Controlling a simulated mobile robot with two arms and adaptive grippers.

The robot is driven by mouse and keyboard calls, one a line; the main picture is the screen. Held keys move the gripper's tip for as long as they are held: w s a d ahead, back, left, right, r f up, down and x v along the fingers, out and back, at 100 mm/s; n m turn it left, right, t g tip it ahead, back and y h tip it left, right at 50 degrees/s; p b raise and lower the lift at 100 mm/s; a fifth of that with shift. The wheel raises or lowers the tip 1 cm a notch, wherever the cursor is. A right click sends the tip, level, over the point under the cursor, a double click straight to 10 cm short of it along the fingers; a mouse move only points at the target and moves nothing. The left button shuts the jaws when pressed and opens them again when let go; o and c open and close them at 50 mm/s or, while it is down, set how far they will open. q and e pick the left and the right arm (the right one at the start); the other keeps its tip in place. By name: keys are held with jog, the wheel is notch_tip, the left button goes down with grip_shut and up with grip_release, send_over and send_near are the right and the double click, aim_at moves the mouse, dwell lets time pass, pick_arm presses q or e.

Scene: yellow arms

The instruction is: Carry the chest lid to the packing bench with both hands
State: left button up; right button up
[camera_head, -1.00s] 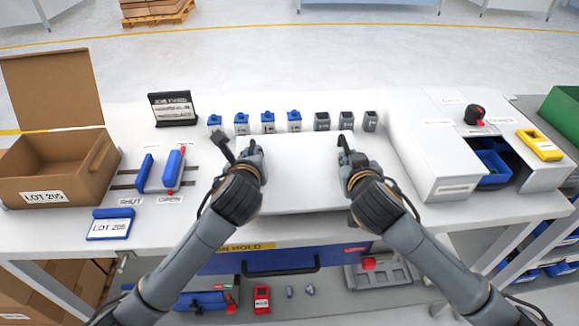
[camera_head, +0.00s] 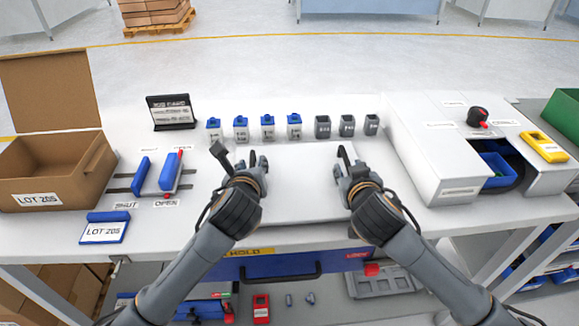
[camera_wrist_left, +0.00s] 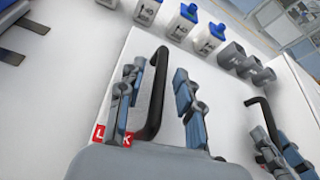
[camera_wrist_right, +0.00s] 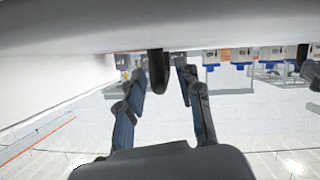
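A flat white panel, the chest lid (camera_head: 300,207), lies over the middle of the white bench; whether it touches the surface I cannot tell. It has two black handles, the left one (camera_wrist_left: 157,95) and the right one (camera_wrist_left: 262,115). My left gripper (camera_head: 257,166) is at the left handle; the left wrist view shows its fingers apart on either side of the bar. My right gripper (camera_head: 348,166) is at the right handle (camera_head: 344,153). In the right wrist view its fingers are apart, with a dark bar end (camera_wrist_right: 158,72) between them. I cannot single out the packing bench.
Several small blue-topped containers (camera_head: 267,127) and grey cups (camera_head: 347,125) line up behind the lid. An open carton (camera_head: 40,198) and blue slide handles (camera_head: 170,172) are left. A white housing (camera_head: 430,160) stands right. A blue drawer (camera_head: 225,268) is below the front edge.

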pick_arm(q)
jog(key=v, duration=1.1)
jog(key=shift+s, duration=0.1)
pick_arm(e)
jog(key=shift+s+r, duration=0.15)
jog(key=shift+s, duration=0.1)
pick_arm(q)
jog(key=shift+r, duration=0.1)
pick_arm(e)
jog(key=v, duration=1.1)
jog(key=shift+s, duration=0.25)
jog(key=shift+d, duration=0.1)
